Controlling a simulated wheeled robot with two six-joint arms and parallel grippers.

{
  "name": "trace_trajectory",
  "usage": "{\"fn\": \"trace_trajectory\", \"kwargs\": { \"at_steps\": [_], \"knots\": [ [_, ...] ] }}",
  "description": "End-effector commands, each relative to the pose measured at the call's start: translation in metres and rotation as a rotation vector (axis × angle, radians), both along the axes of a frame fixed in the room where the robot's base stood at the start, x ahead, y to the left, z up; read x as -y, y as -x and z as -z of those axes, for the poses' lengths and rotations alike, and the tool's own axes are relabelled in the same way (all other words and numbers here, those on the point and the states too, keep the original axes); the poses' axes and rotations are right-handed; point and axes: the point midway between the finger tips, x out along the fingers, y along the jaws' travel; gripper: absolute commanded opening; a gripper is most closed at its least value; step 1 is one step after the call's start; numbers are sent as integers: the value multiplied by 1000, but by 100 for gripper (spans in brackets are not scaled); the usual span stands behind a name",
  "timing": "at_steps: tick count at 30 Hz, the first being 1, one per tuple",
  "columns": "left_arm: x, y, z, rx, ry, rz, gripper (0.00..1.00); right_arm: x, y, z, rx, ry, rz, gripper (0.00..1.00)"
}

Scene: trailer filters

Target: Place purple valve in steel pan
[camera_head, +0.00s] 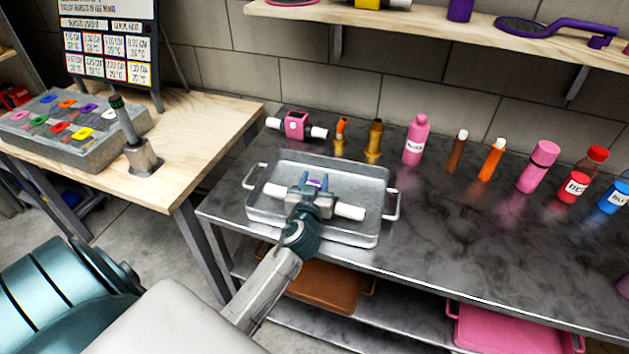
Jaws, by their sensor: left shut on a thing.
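The steel pan (368,235) stands on the dark metal table, with a handle at each side. My left gripper (315,183) is over the middle of the pan and is shut on the purple valve (348,211). The valve's white ends stick out on both sides of the gripper, and a little purple shows between the fingers. The gripper hides most of the valve's body. The valve lies within the pan's outline, but I cannot tell whether it touches the pan's floor. My right gripper is not in view.
Behind the pan stand a pink valve (297,125), orange and brass fittings (374,139) and a pink bottle (416,140). More bottles stand at the right. A wall shelf (470,22) hangs above. A wooden table (192,143) is at the left. The metal table's front right is clear.

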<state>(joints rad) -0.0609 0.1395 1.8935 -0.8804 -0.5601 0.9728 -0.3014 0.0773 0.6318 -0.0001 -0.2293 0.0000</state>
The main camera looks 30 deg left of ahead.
Motion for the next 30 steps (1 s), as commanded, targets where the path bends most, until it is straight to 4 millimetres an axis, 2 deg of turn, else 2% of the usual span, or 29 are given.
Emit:
{"fn": "trace_trajectory", "kwargs": {
  "at_steps": [3,10,11,14,25,30],
  "knots": [
    [0,0,-1,3,0,1,0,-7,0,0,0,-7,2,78],
    [0,0,3,3,0,0,0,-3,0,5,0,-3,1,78],
    [0,0,3,1,0,0,43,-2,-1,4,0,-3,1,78],
    [0,0,2,1,0,0,60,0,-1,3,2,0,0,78],
    [0,0,-3,1,0,0,60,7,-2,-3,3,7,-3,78],
    [12,26,2,0,3,1,60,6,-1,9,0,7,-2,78]
  ]
}}
